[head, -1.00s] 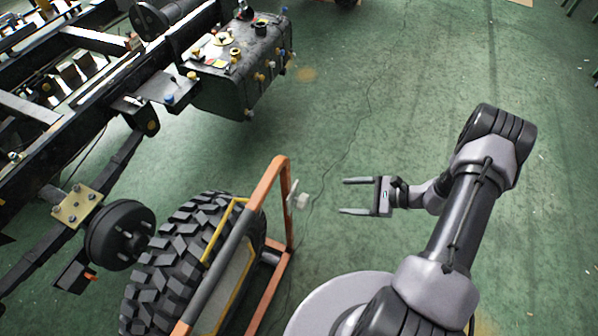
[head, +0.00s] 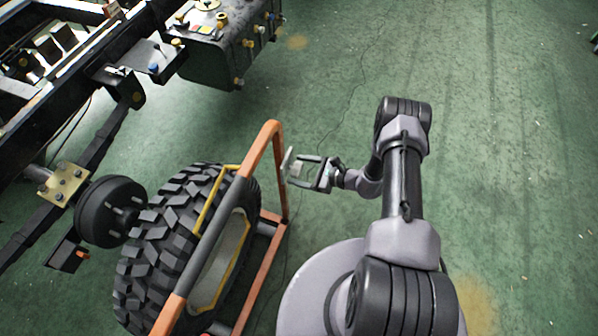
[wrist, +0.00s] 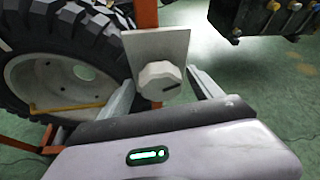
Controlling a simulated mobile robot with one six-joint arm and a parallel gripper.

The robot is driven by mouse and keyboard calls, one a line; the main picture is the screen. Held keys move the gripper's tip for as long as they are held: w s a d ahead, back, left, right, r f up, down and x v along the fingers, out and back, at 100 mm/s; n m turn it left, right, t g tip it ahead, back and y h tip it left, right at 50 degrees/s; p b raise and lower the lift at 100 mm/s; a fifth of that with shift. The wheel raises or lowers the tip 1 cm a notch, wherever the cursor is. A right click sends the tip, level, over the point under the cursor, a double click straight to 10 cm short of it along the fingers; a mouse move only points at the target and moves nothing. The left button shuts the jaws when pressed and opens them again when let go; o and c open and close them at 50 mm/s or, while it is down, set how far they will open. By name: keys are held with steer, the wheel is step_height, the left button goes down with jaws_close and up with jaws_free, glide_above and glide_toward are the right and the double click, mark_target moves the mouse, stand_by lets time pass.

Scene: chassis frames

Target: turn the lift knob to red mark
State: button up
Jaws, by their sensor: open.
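The lift knob (wrist: 160,81) is a pale, faceted knob on a light grey plate (wrist: 157,45) in the wrist view. A dark line on its face points to the right. I cannot make out a red mark. In the head view the plate (head: 287,160) is fixed to the upright of an orange wheel stand. My gripper (head: 294,170) is at the plate, its fingers pointing left at it. In the wrist view the open fingers lie on either side of the knob, with a small gap showing at the right. I cannot tell how deep the fingers reach.
The orange stand (head: 277,165) holds a large tyre (head: 170,235) just left of the plate. A truck chassis with a hub (head: 112,210) and a dark tank (head: 215,55) lies beyond. The green floor on the right is clear.

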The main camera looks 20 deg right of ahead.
steer(key=shift+w+a+f, duration=0.1)
steer(key=shift+w+a, duration=0.05)
steer(key=shift+c, duration=0.2)
steer(key=c, duration=1.3)
steer(key=shift+c, duration=0.2)
